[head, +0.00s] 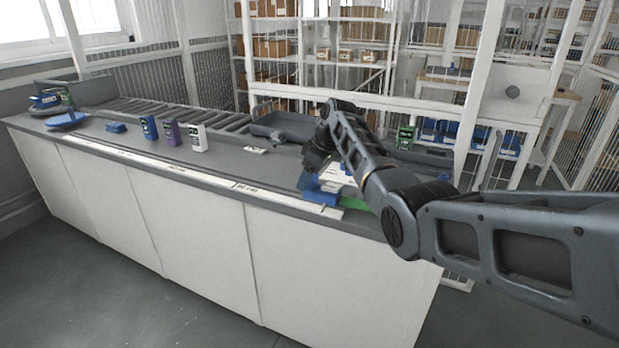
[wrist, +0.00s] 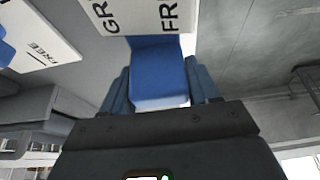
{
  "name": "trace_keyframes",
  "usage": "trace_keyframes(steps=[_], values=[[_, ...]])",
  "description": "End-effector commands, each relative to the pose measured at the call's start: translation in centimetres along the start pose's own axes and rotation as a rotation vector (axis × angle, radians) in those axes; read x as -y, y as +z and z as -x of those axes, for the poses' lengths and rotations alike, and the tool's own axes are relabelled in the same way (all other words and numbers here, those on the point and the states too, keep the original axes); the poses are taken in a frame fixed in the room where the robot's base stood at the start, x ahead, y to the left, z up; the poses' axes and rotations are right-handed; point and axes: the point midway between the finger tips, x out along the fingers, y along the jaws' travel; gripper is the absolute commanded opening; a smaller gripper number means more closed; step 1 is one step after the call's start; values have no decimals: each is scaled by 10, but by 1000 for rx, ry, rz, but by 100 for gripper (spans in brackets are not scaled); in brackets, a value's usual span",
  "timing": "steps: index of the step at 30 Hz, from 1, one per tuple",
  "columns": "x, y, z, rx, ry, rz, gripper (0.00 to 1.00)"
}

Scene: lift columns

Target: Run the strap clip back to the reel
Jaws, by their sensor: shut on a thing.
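My gripper (head: 318,160) is low over the right part of the grey counter, fingers down. In the wrist view my gripper (wrist: 160,92) is shut on a blue block-like piece (wrist: 157,70), which I take to be the strap clip. A blue piece (head: 312,184) also shows just below the gripper in the head view, by the counter's front edge. A white lettered plate or band (wrist: 135,15) lies at the far end of the blue piece; I cannot tell whether they are joined. I cannot make out a reel for certain.
A long white lettered strip (head: 190,168) runs along the counter's front edge. Blue, purple and white boxes (head: 171,133) stand left of the arm. A blue round item (head: 67,119) is at the far left. A roller conveyor (head: 180,112) and a grey tray (head: 275,125) lie behind.

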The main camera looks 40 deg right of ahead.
Motion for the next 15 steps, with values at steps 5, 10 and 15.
trace_keyframes(steps=[5, 10, 15], values=[[-1, 7, -1, 12, -6, -7, 65], [-1, 5, 0, 9, -4, -5, 81], [-1, 4, 0, 7, -3, -5, 81]])
